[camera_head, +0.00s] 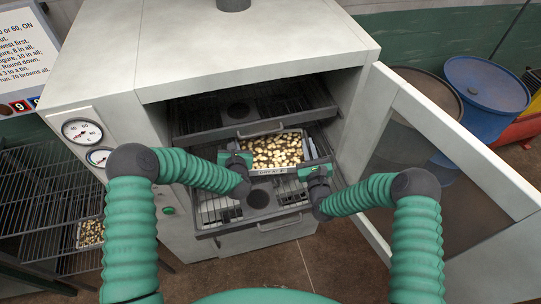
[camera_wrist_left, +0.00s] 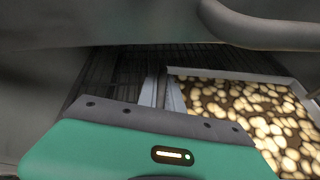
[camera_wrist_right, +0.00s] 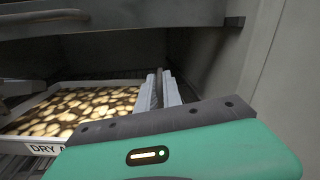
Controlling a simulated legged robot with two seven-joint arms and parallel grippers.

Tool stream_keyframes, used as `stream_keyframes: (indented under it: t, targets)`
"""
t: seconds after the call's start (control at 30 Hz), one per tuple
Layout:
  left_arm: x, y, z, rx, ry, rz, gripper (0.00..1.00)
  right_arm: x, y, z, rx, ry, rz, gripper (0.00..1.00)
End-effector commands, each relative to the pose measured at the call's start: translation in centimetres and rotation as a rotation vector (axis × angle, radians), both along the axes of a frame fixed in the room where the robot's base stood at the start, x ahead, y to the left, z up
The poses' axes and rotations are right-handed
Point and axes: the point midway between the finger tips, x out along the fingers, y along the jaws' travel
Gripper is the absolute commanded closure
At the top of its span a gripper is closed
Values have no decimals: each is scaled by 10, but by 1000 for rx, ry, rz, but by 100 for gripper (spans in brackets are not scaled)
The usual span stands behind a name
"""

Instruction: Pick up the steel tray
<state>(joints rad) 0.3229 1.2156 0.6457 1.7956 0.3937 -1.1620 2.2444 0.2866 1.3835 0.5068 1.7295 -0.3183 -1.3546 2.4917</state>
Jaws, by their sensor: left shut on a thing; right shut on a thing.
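The steel tray (camera_head: 304,143) is full of pale and brown pieces and sits inside the open cabinet, at the lower pulled-out rack. Its front label, partly readable as "DRY", shows in the right wrist view (camera_wrist_right: 45,149). My left gripper (camera_head: 238,158) is shut on the tray's left side, and the tray's contents fill the right of the left wrist view (camera_wrist_left: 265,115). My right gripper (camera_head: 315,170) is shut on the tray's right side. I cannot tell whether the tray touches the rack.
The upper rack (camera_head: 260,130) with its handle is just above and behind the tray. The lower rack's handle (camera_head: 280,223) is in front. The cabinet door (camera_head: 440,150) stands open at right. A wire shelf (camera_head: 40,190) with another small tray (camera_head: 90,232) is at left. Blue drum (camera_head: 485,98) stands beyond the door.

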Motion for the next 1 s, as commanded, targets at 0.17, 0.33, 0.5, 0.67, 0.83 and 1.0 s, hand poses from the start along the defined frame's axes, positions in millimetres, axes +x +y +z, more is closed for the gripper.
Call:
stream_keyframes:
  t: [0.17,0.33,0.5,0.67,0.83,1.0]
  targets:
    - [1,0,1,-1,-3,1,100,-1,2,-1,1,2,5,100]
    - [1,0,1,-1,-3,2,100,-1,2,-1,1,1,5,100]
    - [1,0,2,-1,-5,2,100,-1,2,1,1,-1,5,100]
    - [1,0,13,-1,-6,2,100,-1,2,12,1,-1,5,100]
    - [1,0,38,-1,-7,2,100,-2,2,36,1,-2,5,100]
    - [1,0,55,-1,-6,2,100,-2,3,53,1,-1,6,100]
